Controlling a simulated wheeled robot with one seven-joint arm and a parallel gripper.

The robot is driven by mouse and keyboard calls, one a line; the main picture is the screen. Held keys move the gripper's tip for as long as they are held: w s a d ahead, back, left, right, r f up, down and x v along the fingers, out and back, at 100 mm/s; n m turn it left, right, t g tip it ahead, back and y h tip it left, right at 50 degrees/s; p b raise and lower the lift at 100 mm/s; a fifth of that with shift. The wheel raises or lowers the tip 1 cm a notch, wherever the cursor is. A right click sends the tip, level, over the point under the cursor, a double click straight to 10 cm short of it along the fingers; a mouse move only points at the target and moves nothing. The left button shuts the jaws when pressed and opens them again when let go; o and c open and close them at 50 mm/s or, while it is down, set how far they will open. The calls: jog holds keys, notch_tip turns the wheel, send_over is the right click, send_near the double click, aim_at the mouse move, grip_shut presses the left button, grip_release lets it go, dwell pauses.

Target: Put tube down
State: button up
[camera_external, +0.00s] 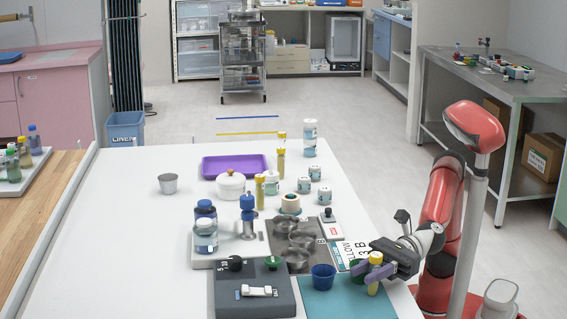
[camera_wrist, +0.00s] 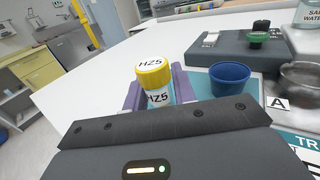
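A tube with a yellow cap marked HZ5 (camera_wrist: 153,80) stands between the purple fingers of my gripper (camera_wrist: 152,97) in the wrist view. The fingers are shut on it, one on each side. In the external view my gripper (camera_external: 373,272) is at the table's near right corner, over the teal mat (camera_external: 345,305), and the tube's yellow cap (camera_external: 376,257) shows above the fingers. I cannot tell whether the tube's lower end touches the mat. Similar yellow-capped tubes (camera_external: 281,158) stand farther back on the table.
A blue cup (camera_external: 323,277) stands close left of my gripper; it also shows in the wrist view (camera_wrist: 230,79). A dark grey device (camera_external: 253,292) with knobs is beyond it. Metal bowls (camera_external: 286,227) stand behind. The table's left half (camera_external: 110,240) is mostly clear.

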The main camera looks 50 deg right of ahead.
grip_shut()
